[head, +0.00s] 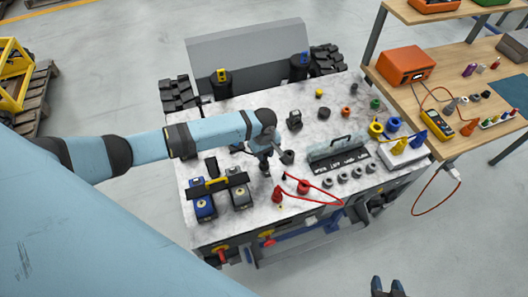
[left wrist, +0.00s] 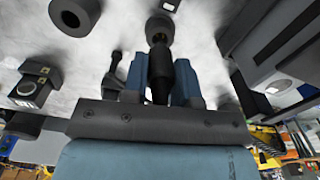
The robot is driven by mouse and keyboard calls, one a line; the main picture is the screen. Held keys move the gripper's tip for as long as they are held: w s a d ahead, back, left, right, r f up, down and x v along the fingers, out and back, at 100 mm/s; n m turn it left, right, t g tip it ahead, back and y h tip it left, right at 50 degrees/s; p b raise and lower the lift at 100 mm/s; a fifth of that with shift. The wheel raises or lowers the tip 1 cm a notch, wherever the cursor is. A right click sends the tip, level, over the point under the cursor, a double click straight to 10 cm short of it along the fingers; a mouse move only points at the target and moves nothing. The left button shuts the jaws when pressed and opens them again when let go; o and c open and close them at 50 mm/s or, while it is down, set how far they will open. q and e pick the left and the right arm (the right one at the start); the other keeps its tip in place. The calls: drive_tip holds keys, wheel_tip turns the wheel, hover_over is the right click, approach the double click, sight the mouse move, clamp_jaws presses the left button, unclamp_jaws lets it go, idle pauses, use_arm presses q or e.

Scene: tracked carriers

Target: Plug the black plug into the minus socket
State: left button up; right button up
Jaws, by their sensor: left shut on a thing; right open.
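My left gripper (head: 266,166) points down over the middle of the marble-topped carrier. In the left wrist view it (left wrist: 160,82) is shut on the black plug (left wrist: 160,70), with one blue finger on each side. The plug's narrow end points at a round dark grey socket (left wrist: 160,27), in line with it; I cannot tell whether they touch. In the head view a dark grey socket (head: 287,157) stands just right of the gripper, and the plug is mostly hidden by the fingers. No minus mark is readable. My right gripper (head: 388,289) is open and empty at the bottom edge.
A wooden workbench (head: 450,130) is beyond.

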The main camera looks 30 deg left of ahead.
use_arm(q)
drive_tip(key=shift+p, duration=0.55)
drive_tip(key=shift+f+b, duration=0.35)
drive_tip(key=shift+f, duration=0.7)
idle(0.6)
drive_tip(key=shift+p, duration=0.5)
drive_tip(key=shift+f, duration=0.3)
idle(0.7)
